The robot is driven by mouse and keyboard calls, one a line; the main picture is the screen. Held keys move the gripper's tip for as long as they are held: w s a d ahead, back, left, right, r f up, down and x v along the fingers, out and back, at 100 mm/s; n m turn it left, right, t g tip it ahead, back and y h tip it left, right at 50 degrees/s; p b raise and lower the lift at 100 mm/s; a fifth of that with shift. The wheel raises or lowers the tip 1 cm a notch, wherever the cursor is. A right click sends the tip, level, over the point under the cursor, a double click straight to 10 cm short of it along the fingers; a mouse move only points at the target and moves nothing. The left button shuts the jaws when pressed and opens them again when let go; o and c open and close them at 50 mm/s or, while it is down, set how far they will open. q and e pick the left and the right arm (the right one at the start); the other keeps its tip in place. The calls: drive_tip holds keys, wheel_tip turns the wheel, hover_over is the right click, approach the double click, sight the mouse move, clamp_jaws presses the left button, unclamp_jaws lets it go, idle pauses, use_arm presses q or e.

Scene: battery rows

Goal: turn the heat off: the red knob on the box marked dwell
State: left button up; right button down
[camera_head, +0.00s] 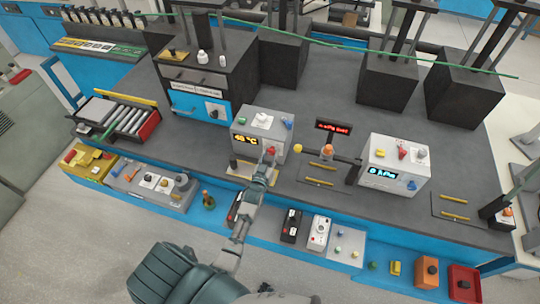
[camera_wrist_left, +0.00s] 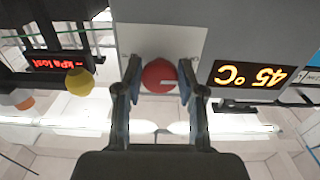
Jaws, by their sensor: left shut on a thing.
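A light box (camera_head: 262,121) with an amber temperature display (camera_head: 246,140) stands at the middle of the bench. The display also shows upside down in the left wrist view (camera_wrist_left: 246,74), reading about 45 °C. The red knob (camera_head: 271,151) is on the box's front face, right of the display in the head view. My left gripper (camera_head: 266,162) reaches up to it. In the left wrist view the red knob (camera_wrist_left: 159,76) sits between both fingers, and the gripper is shut on it. I cannot read a dwell mark. My right gripper is not in view.
A yellow ball (camera_head: 297,148) and a red-lettered sign (camera_head: 333,126) are just right of the box. Another white box (camera_head: 395,164) with a blue display stands further right. A blue-fronted unit (camera_head: 200,106) is behind left. Small parts line the front ledge.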

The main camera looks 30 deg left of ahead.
use_arm(q)
drive_tip(key=shift+f, duration=0.15)
drive_tip(key=o, duration=0.9)
drive_tip(key=shift+c, duration=0.2)
drive_tip(key=shift+o, duration=1.3)
drive_tip(key=shift+w, duration=0.15)
drive_tip(key=v, duration=1.2)
drive_tip(key=shift+f, duration=0.15)
